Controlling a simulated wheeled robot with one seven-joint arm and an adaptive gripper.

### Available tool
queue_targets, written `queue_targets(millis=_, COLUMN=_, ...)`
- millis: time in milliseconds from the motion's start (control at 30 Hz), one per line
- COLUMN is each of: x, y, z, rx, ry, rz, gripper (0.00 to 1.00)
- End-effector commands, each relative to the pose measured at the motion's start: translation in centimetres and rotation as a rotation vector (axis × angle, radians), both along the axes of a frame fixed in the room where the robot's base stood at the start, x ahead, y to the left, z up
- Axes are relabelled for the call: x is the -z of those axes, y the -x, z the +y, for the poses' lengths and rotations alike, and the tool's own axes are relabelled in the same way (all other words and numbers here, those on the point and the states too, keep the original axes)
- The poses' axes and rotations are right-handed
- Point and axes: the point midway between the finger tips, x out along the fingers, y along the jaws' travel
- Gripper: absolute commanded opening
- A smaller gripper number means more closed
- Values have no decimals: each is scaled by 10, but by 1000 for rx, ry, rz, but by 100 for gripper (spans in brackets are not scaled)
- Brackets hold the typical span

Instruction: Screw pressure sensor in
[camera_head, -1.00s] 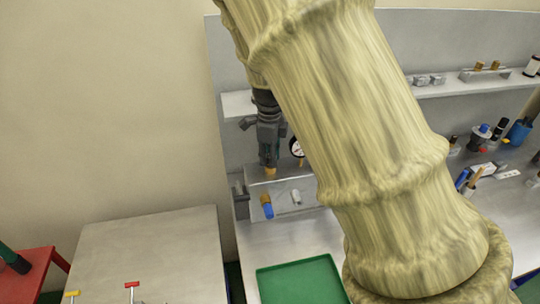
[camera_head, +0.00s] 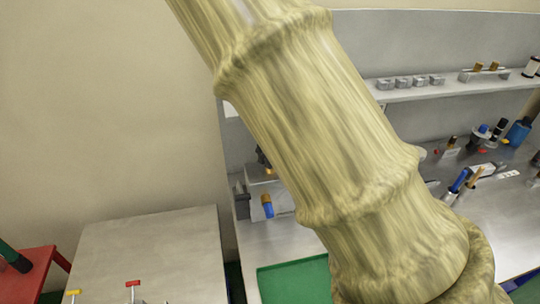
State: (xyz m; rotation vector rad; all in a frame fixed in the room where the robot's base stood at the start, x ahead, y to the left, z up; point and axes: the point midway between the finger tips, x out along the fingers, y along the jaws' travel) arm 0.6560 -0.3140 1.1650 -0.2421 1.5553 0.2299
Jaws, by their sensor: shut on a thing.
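A grey block (camera_head: 258,187) stands on the bench behind my arm. A part with a brass-coloured top and a blue body (camera_head: 267,207) is at its front face. Above the block, only a dark sliver of my gripper (camera_head: 261,155) shows past the edge of my arm. A small brass-coloured part (camera_head: 268,168) shows at its tip, and my gripper is shut on it. I cannot tell whether this part touches the block. My arm hides the rest of the gripper and the right part of the block.
A green tray (camera_head: 292,279) lies in front of the block. A grey table (camera_head: 150,250) with small red and yellow T-shaped handles is at left, beside a red stand (camera_head: 35,268). A shelf (camera_head: 450,88) holds small fittings. Several tools and a blue container (camera_head: 519,131) are at right.

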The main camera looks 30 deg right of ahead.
Motion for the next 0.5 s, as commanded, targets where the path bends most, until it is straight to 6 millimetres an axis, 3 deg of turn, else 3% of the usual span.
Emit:
queue_targets(millis=200, x=-1, y=0, z=0, rx=26, ry=-10, rz=1, gripper=0)
queue_targets(millis=233, x=-1, y=0, z=0, rx=26, ry=-10, rz=1, gripper=34)
queue_targets(millis=300, x=-1, y=0, z=-1, rx=25, ry=-9, rz=1, gripper=47)
queue_targets(millis=367, x=-1, y=0, z=-1, rx=24, ry=-9, rz=-1, gripper=56)
queue_targets(millis=500, x=-1, y=-1, z=-1, rx=22, ry=-6, rz=-2, gripper=56)
